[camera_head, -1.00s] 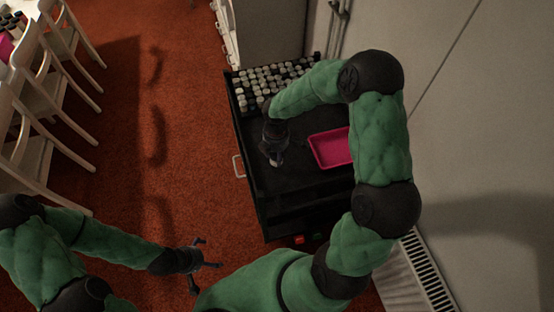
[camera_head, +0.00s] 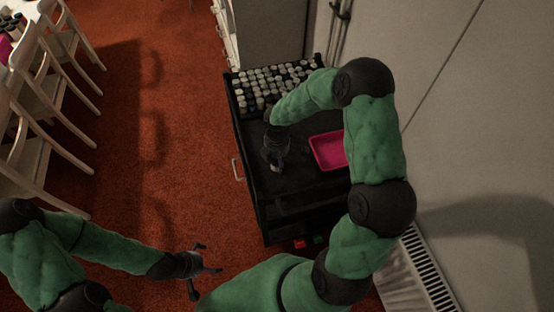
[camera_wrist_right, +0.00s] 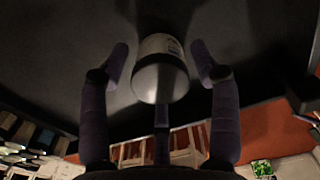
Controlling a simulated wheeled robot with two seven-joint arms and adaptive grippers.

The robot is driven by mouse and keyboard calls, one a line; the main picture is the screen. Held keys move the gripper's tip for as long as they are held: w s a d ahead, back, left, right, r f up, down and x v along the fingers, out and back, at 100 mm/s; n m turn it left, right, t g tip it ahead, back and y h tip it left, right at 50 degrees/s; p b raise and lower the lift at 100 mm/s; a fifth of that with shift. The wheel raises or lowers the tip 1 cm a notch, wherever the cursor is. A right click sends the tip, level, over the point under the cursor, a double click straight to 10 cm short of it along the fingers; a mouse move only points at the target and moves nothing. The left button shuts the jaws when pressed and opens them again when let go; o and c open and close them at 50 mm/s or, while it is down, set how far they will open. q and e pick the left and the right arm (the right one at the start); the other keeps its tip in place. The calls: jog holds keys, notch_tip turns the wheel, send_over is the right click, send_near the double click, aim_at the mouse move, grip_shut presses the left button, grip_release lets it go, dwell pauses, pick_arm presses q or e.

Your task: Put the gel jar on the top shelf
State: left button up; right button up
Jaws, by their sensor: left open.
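A pale grey, rounded jar (camera_wrist_right: 160,75) with a light lid or label band is in the right wrist view, taken to be the gel jar. My right gripper (camera_wrist_right: 160,65) has its fingers spread on both sides of the jar, with visible gaps between. In the head view my right gripper (camera_head: 278,164) points down over the black cart's top (camera_head: 315,182); the jar there is mostly hidden and too small to make out. My left gripper (camera_head: 205,271) is open and empty, low over the red floor, left of the cart.
Several small jars (camera_head: 270,80) stand in rows at the cart's far end. A pink tray (camera_head: 328,151) lies right of my right gripper. A pale wall and a radiator (camera_head: 428,270) are at the right. White chairs (camera_head: 50,100) stand at the left. Red floor lies between.

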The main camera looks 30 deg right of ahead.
jog(key=shift+r, duration=0.1)
notch_tip(320, 180, up, 12)
jog(key=p, duration=0.4)
dwell(0.3)
dwell(0.4)
